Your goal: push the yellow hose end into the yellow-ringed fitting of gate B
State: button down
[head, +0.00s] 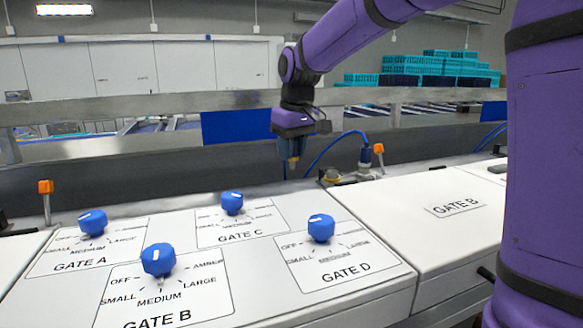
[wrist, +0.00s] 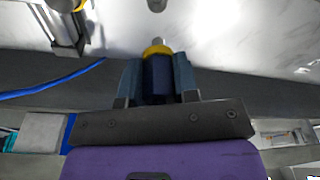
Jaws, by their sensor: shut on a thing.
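My gripper (head: 290,150) is shut on the yellow hose end (head: 293,163), holding it pointing down above the back edge of the panels. In the wrist view my gripper (wrist: 158,78) has the dark blue body between its fingers, with the yellow collar (wrist: 157,50) and a grey tip beyond them. The yellow-ringed fitting (head: 331,176) sits at the back of the gate B cover (head: 452,208), to the right of the hose end and apart from it. In the wrist view a yellow-edged metal part shows at the top left; I cannot tell if it is the fitting.
A blue hose (head: 340,140) arches to a connector (head: 365,157) right of the fitting, beside an orange-topped post (head: 379,152). A control panel (head: 250,262) with several blue knobs lies in front. A metal rail (head: 200,103) runs behind my gripper.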

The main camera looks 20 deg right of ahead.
jog(key=shift+r, duration=2.3)
jog(key=shift+d, duration=0.15)
jog(key=s+d+f, duration=0.2)
jog(key=d, duration=0.7)
jog(key=shift+d, duration=0.15)
jog(key=shift+f, duration=2.5)
dwell(2.0)
